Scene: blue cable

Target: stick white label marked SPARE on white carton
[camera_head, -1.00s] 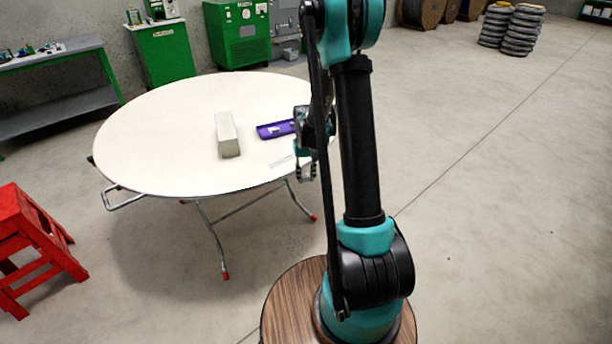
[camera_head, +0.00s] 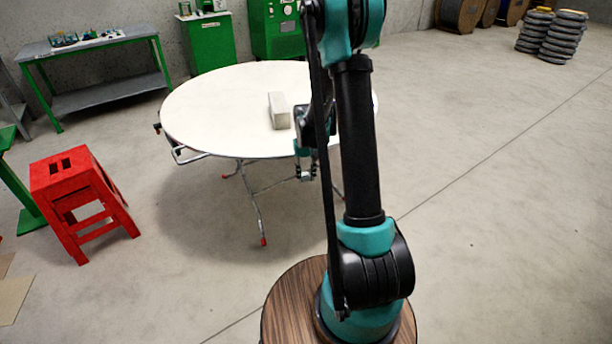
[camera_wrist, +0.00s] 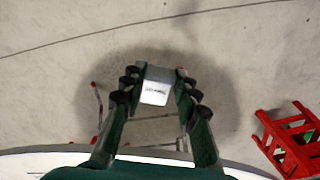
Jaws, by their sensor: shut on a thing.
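A white carton (camera_head: 280,112), a long upright-sided block, lies on the round white table (camera_head: 215,110), left of my arm. My gripper (camera_head: 305,172) is low at the table's near edge in the head view, to the right of and nearer than the carton. The label is held over bare floor, apart from the carton. The carton does not show in the wrist view.
A red stool (camera_head: 82,200) stands left of the table; it also shows in the wrist view (camera_wrist: 290,140). A grey and green workbench (camera_head: 95,75) and green cabinets (camera_head: 208,42) stand behind. My arm hides the table's right part.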

